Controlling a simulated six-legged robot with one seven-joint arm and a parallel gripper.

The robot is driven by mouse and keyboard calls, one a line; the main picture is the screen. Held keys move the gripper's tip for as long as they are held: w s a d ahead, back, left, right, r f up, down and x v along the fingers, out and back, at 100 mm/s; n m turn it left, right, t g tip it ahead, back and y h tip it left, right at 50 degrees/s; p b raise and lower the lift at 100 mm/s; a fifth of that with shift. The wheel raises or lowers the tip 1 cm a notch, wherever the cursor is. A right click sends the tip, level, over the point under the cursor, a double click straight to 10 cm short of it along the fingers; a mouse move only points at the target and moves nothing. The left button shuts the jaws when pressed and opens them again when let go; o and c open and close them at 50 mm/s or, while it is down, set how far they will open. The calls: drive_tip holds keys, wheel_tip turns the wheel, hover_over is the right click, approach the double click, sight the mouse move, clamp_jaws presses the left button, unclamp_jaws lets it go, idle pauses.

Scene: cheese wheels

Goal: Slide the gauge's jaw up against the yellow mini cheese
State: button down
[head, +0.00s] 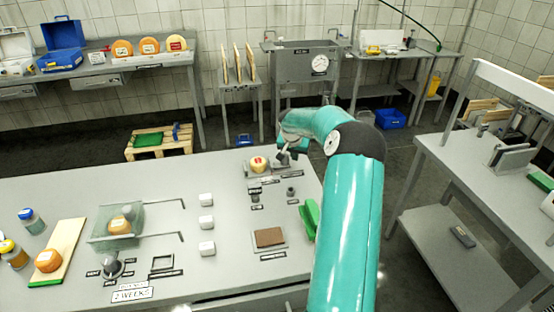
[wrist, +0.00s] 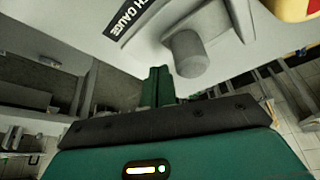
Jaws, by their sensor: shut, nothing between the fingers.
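The yellow mini cheese (head: 258,163), with a red mark on top, sits near the far edge of the table. A corner of the cheese (wrist: 293,8) shows at the top right of the wrist view. The pale grey gauge (wrist: 225,20) carries a black label ending in "GAUGE" and a round grey knob (wrist: 187,54). My gripper (wrist: 157,82) is shut and empty, its dark green fingers beside the knob on its left in the wrist view. Whether they touch is unclear. In the head view my gripper (head: 286,153) is just right of the cheese, partly hidden by my arm.
A brown block on a plate (head: 269,237) and a green object (head: 310,219) lie nearer on the table. Several white blocks (head: 206,223) stand in the middle. A clear box (head: 118,226) and a board with a cheese (head: 70,238) are at the left.

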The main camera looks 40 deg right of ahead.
drive_tip(key=shift+a, duration=0.15)
drive_tip(key=shift+w+a, duration=0.25)
drive_tip(key=shift+a, duration=0.05)
drive_tip(key=shift+w+a, duration=0.15)
drive_tip(key=shift+a, duration=0.1)
drive_tip(key=shift+w+a, duration=0.15)
drive_tip(key=shift+a, duration=0.2)
drive_tip(key=shift+w+a, duration=0.3)
drive_tip(key=shift+a, duration=0.1)
idle(2.1)
drive_tip(key=shift+s+d, duration=0.4)
drive_tip(key=shift+d, duration=0.3)
drive_tip(key=shift+s+d, duration=0.4)
drive_tip(key=shift+d, duration=0.25)
wheel_tip(320, 180, up, 8)
idle(0.5)
